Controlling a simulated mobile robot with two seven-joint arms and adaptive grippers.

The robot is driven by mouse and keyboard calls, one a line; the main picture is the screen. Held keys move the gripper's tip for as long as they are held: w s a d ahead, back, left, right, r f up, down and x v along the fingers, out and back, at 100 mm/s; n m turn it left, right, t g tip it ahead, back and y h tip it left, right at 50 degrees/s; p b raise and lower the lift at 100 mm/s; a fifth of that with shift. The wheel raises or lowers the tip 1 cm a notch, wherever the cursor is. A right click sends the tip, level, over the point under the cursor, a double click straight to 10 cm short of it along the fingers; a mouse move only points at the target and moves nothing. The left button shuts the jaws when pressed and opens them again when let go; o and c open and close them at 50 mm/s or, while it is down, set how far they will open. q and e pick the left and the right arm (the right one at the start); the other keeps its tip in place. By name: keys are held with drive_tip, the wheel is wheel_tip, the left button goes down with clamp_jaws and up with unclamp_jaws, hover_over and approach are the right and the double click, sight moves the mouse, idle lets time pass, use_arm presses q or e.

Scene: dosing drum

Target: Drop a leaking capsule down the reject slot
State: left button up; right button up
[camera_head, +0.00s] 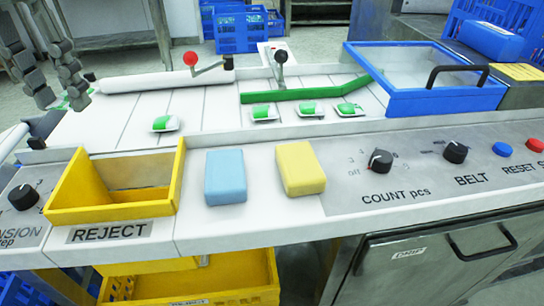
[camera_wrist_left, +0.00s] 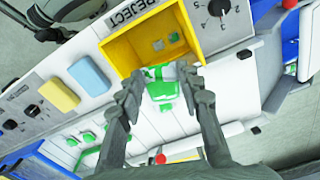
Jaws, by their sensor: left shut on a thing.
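My left gripper (camera_head: 76,92) is at the far left, above the pale belt and beyond the yellow reject box (camera_head: 62,198) labelled REJECT. In the left wrist view its fingers (camera_wrist_left: 160,90) are closed in around a green-and-white capsule (camera_wrist_left: 162,91), close to the reject box (camera_wrist_left: 119,51). Much of the capsule is hidden by the fingers in the head view. More green-and-white capsules lie on the belt, one nearer the box (camera_head: 166,123) and several beside the green guide rail (camera_head: 300,94). I cannot tell which leaks. My right gripper is out of view.
A blue block (camera_head: 225,177) and a yellow block (camera_head: 301,168) lie right of the box. A red-knobbed lever (camera_head: 191,59) and a black-knobbed lever (camera_head: 281,57) rise behind the belt. A blue-rimmed tray (camera_head: 398,102) stands at the right. Knobs line the front panel.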

use_arm(q)
drive_tip(key=shift+s+f, duration=0.2)
drive_tip(key=shift+f, duration=2.5)
drive_tip(key=o, duration=0.8)
drive_tip(key=shift+r, duration=6)
